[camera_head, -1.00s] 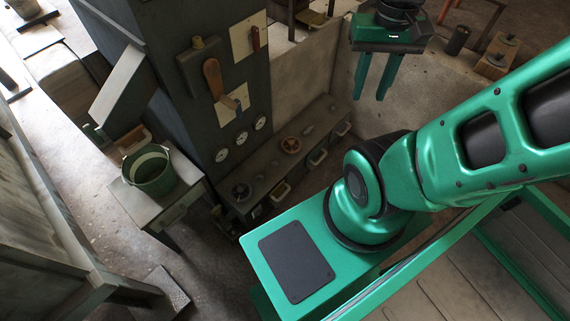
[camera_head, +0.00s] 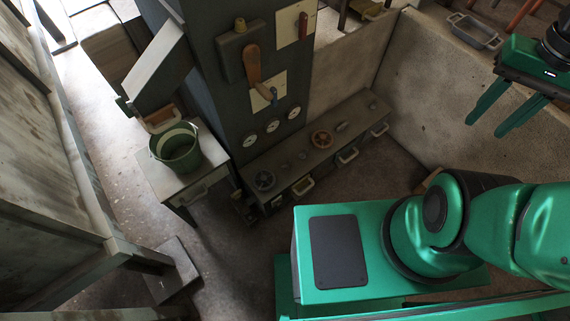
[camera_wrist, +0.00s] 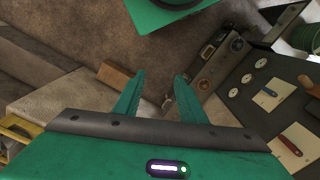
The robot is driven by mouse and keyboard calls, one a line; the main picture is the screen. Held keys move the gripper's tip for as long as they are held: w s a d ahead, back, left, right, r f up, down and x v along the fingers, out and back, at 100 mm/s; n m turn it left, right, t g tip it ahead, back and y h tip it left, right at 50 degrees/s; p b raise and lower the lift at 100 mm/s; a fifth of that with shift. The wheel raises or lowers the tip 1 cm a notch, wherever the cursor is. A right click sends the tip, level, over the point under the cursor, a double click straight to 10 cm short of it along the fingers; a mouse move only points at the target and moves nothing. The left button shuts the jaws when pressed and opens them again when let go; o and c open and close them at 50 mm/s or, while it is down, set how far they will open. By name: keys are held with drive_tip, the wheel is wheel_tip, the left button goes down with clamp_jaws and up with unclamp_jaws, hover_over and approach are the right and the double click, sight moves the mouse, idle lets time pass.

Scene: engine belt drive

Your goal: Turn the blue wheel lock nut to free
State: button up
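I cannot make out a blue wheel or its lock nut for certain in either view. In the head view a red-brown wheel (camera_head: 321,139) and a dark wheel (camera_head: 265,180) sit on top of a low bench (camera_head: 292,166) with drawers. The wheel colours are hard to judge, and no nut can be told apart. My gripper (camera_head: 483,128) is in the air at the upper right, open and empty, well away from the bench. In the wrist view my gripper (camera_wrist: 161,75) shows its two fingers apart with nothing between them.
A dark cabinet (camera_head: 222,75) with levers and gauges rises behind the bench. A green bucket (camera_head: 176,150) stands on a small table (camera_head: 160,187) to the left. A concrete wall (camera_head: 425,95) runs behind the bench. Bare floor (camera_head: 235,235) lies in front of the bench.

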drive_tip(key=w+d+f+h, duration=0.15)
drive_tip(key=w+f, duration=0.25)
drive_tip(key=w, duration=1.1)
drive_tip(key=w+a+f+m+h, duration=0.1)
drive_tip(key=w+a+f, duration=0.8)
drive_tip(key=w+f, duration=0.6)
drive_tip(key=m+y, duration=0.3)
drive_tip(key=m, duration=0.1)
approach(286, 166)
drive_tip(key=shift+h, duration=0.25)
drive_tip(key=f, duration=0.8)
drive_tip(key=shift+a, duration=0.25)
drive_tip(key=shift+c, duration=0.2)
